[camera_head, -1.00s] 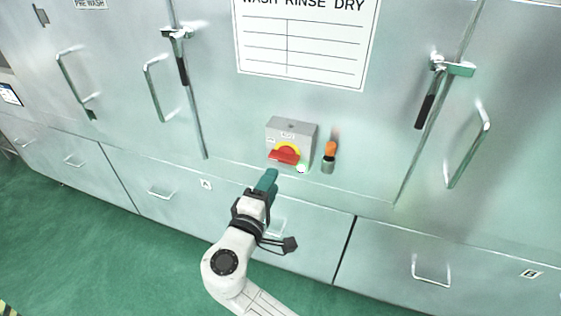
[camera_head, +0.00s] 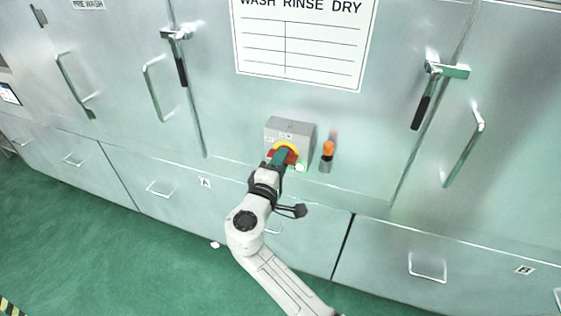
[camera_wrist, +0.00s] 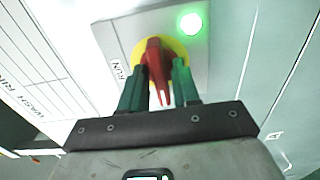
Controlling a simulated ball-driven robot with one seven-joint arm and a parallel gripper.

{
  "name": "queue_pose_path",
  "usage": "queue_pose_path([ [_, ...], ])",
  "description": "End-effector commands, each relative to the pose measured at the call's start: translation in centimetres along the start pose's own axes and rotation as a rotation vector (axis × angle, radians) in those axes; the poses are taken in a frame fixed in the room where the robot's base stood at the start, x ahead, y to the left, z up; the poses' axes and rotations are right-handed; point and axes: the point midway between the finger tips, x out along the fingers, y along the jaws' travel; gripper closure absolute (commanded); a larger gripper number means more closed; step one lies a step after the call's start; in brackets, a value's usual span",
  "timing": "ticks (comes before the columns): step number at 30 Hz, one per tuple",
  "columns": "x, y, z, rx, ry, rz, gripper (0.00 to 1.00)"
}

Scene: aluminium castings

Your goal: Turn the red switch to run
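The red switch (camera_wrist: 157,70) is a red handle on a yellow round plate, mounted on a grey box (camera_head: 291,130) on the machine front. In the wrist view its handle lies between the two green fingers of my gripper (camera_wrist: 160,85), one finger close on each side. I cannot tell whether both fingers press on it. A RUN label (camera_wrist: 117,70) is beside the yellow plate, to the left in the wrist view; the handle does not point at it. A green light (camera_wrist: 191,24) is lit near the plate. In the head view my gripper (camera_head: 283,156) covers most of the handle.
An orange-topped knob (camera_head: 327,150) stands out just right of the box. A WASH RINSE DRY placard (camera_head: 303,45) is above. Door handles (camera_head: 463,152) and latches (camera_head: 425,95) stick out on both sides. The green floor (camera_head: 130,245) in front is clear.

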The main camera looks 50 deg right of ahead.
Motion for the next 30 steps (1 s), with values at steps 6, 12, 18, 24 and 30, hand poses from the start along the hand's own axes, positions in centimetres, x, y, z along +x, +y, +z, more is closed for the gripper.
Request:
queue_pose_path([
  [6, -0.02, 0.00, 0.00, 0.000, 0.000, 0.000, 0.90],
  [12, -0.01, -0.01, 0.01, 0.000, 0.000, 0.000, 1.00],
  [18, 0.01, -0.08, 0.02, 0.004, 0.000, -0.001, 1.00],
  [24, 0.05, -0.34, 0.04, 0.053, -0.001, 0.000, 1.00],
  [30, 0.06, -0.70, 0.03, 0.173, -0.002, 0.001, 1.00],
])
